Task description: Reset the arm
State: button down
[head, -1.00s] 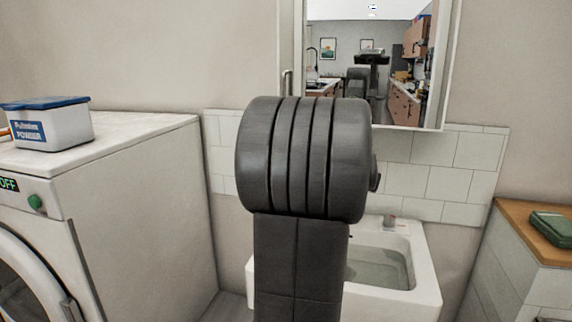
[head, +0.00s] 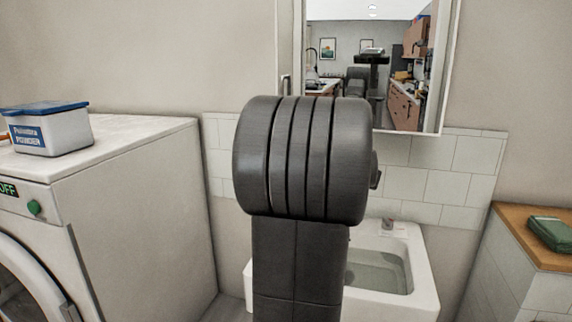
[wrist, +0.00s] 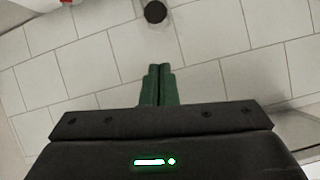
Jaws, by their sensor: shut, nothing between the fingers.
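My gripper (wrist: 158,72) shows in the wrist view, with its two green fingers together and nothing between them. It points out over a floor of pale tiles (wrist: 210,60). In the head view a dark link of my own arm fills the middle, and my gripper does not show there.
A white washing machine (head: 140,190) stands at left with a blue-lidded powder box (head: 50,132) on top. A white sink (head: 405,292) is behind my arm, below a mirror cabinet (head: 440,75). A wood-topped counter (head: 520,230) at right holds a green item (head: 552,232).

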jog(key=v, duration=1)
jog(key=w+f+b, duration=0.1)
jog(key=w+f, duration=0.1)
jog(key=f, duration=0.1)
jog(key=w+f+b, duration=0.1)
jog(key=w+f, duration=0.2)
jog(key=w+d+f+b, duration=0.1)
jog(key=w+f+b, duration=0.1)
jog(key=w+f, duration=0.1)
jog(key=shift+w+d+f, duration=0.1)
jog(key=shift+w, duration=0.05)
notch_tip(320, 180, up, 2)
jog(key=shift+w+r+p, duration=0.15)
jog(key=shift+r+p, duration=0.05)
jog(key=shift+p, duration=1.05)
jog(key=shift+w+d+r+p, duration=0.25)
jog(key=shift+w+p, duration=0.15)
jog(key=shift+p, duration=0.5)
jog(key=r+g+p, duration=0.1)
jog(key=p, duration=0.3)
jog(key=shift+w, duration=0.35)
jog(key=s+r, duration=0.6)
jog(key=r, duration=0.3)
jog(key=shift+s+a, duration=0.3)
jog(key=shift+s, duration=0.1)
